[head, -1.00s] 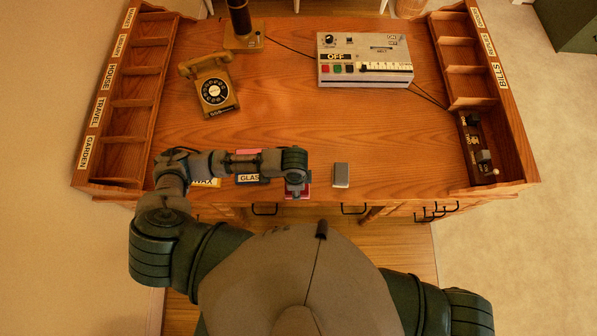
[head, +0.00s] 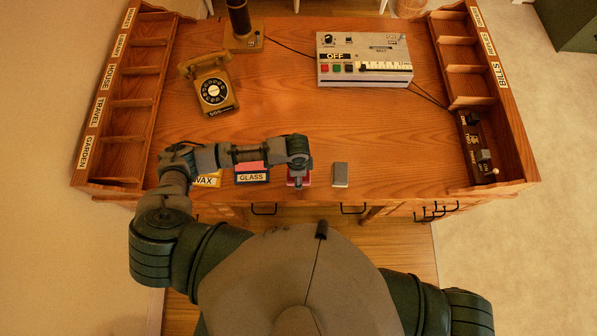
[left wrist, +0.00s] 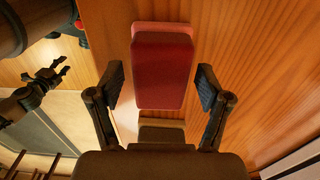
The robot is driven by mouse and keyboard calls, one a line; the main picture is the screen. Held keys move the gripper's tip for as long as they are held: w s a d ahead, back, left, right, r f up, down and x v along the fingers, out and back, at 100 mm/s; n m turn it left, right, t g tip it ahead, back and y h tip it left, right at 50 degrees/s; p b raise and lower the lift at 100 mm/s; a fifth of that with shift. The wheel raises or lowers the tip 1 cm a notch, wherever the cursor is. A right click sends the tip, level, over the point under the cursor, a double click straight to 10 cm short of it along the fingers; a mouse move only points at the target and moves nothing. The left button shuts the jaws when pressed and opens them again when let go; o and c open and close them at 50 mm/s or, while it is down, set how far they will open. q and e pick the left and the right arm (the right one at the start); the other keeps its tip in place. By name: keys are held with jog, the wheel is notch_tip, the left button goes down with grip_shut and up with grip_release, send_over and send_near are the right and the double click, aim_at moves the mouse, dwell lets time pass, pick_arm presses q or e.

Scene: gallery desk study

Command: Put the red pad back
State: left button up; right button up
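The red pad (left wrist: 163,72) fills the upper middle of the left wrist view, with a lighter pink edge behind it. In the head view the red pad (head: 307,181) lies at the desk's front edge, partly hidden under my left gripper (head: 298,184). In the left wrist view my left gripper (left wrist: 160,85) is open, with one finger on each side of the pad and gaps showing. My right gripper (left wrist: 62,66) shows at the left of that view, its fingers apart and empty; it is not in the head view.
A blue GLASS holder with a pink pad (head: 251,169) and a yellow WAX holder (head: 207,180) lie left of the red pad. A grey block (head: 340,174) lies right. A telephone (head: 213,88) and control box (head: 365,62) stand further back. The desk's middle is clear.

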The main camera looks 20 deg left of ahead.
pick_arm(q)
jog(key=shift+d, duration=0.1)
jog(key=shift+r, duration=0.2)
notch_tip(320, 180, up, 12)
jog(key=shift+a+p, duration=0.2)
jog(key=shift+p, duration=0.25)
jog(key=shift+f, duration=0.1)
